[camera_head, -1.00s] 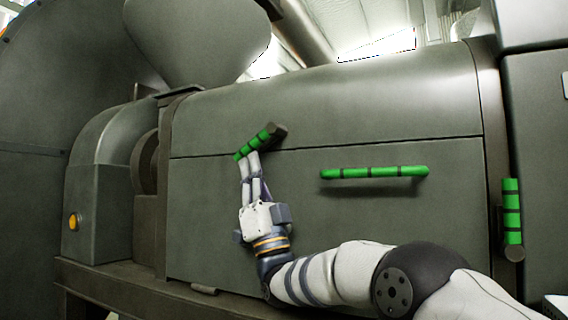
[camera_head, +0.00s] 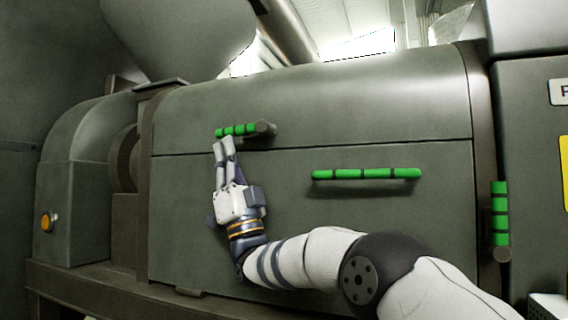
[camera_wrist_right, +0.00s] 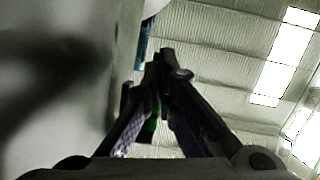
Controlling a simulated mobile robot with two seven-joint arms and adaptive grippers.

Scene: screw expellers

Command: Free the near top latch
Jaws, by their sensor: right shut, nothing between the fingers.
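The top latch (camera_head: 237,130) has a green handle with dark bands and a dark pivot at its right end. It sits by the seam of the grey press housing and its handle lies nearly level, pointing left. My right gripper (camera_head: 222,141) is shut, with its fingertips just under the left part of the handle; whether they touch cannot be told. In the right wrist view the closed fingers (camera_wrist_right: 165,62) show dark, and a small patch of green (camera_wrist_right: 155,115) shows behind them. My left gripper is not in view.
A long green bar handle (camera_head: 366,174) is fixed on the front panel to the right. A yellow button (camera_head: 46,222) is at the left. My right arm crosses in front of the lower panel.

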